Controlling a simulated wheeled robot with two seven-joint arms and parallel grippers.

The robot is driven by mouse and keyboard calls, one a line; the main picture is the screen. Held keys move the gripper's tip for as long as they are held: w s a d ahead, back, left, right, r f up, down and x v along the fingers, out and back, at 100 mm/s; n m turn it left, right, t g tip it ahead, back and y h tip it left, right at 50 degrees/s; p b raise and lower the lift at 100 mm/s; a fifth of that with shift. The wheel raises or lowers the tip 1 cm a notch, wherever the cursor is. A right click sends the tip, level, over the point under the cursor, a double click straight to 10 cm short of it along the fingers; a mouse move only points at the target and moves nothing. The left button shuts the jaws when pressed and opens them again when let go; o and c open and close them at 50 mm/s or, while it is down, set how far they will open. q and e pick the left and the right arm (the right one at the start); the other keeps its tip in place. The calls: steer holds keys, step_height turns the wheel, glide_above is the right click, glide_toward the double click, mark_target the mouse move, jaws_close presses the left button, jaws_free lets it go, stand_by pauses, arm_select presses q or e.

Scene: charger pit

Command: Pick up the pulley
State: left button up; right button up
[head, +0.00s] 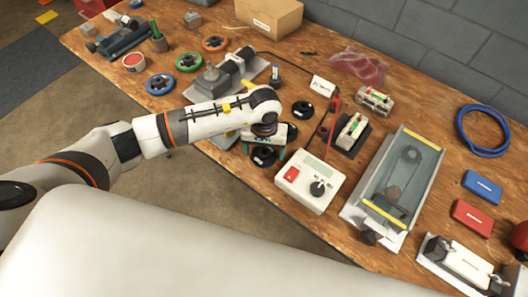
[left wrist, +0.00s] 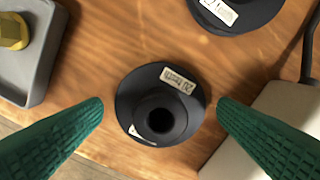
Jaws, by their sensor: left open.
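A black pulley with a round hub and a white label reading roughly "20 tooth" (left wrist: 136,92) lies flat on the wooden table in the left wrist view. In the head view it shows partly under my gripper (head: 263,158). My left gripper (head: 264,150) is open above it. In the left wrist view its green fingers (left wrist: 161,108) stand on either side of the pulley, apart from it. Another black pulley (left wrist: 240,10) is at the top of that view. In the head view more black pulleys (head: 303,109) lie just beyond the gripper. My right gripper is not in view.
A white control box with a red button (head: 310,181) stands close to the right of the gripper. A grey tray with a brass nut (left wrist: 35,60) is close on the left. A belt-drive unit (head: 398,185) stands further right. The table's front edge is near.

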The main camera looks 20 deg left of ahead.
arm_select(q)
steer(key=shift+f, duration=0.25)
steer(key=c, duration=1.1)
steer(key=shift+r, duration=0.15)
steer(key=shift+c, duration=0.2)
step_height(320, 180, up, 10)
steer(key=b, duration=0.1)
